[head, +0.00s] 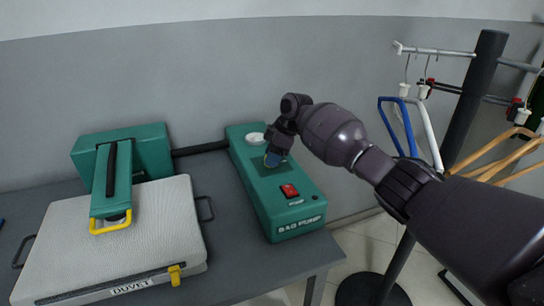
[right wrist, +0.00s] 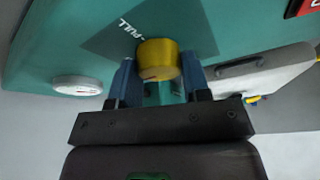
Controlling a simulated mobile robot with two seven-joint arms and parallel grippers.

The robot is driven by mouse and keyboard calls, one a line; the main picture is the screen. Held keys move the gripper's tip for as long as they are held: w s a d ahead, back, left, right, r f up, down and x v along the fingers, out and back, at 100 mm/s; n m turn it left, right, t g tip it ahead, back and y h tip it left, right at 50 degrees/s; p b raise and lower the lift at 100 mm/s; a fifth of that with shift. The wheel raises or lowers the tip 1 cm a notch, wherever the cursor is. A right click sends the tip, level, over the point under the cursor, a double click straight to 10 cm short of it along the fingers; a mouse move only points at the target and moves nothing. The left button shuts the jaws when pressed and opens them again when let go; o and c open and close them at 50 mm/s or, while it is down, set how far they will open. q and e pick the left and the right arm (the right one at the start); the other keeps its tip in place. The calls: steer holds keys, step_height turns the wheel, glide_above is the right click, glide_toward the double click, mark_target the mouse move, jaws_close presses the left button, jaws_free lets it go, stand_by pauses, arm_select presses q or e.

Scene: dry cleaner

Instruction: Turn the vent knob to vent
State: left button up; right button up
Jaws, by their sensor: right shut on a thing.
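The green bag pump (head: 280,207) stands on the grey table, with the label "BAG PUMP" on its front end. Its yellow vent knob (right wrist: 157,59) shows in the right wrist view, on a darker panel beside partly readable lettering. My right gripper (head: 274,158) is over the top of the pump in the head view; it hides the knob there. In the right wrist view the blue fingers of the right gripper (right wrist: 160,85) are on both sides of the knob, shut on it. My left gripper is not in view.
A red switch (head: 290,191) and a white round gauge (head: 256,139) are on the pump. A bag marked "DUVET" (head: 110,240) with a green clamp device (head: 112,185) lies to the left. A hanger rack (head: 470,110) stands at the right.

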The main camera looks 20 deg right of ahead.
steer(key=shift+f, duration=0.1)
stand_by(0.3)
steer(key=o, duration=0.9)
steer(key=p+v, duration=0.2)
steer(key=v, duration=0.9)
steer(key=shift+a, duration=0.1)
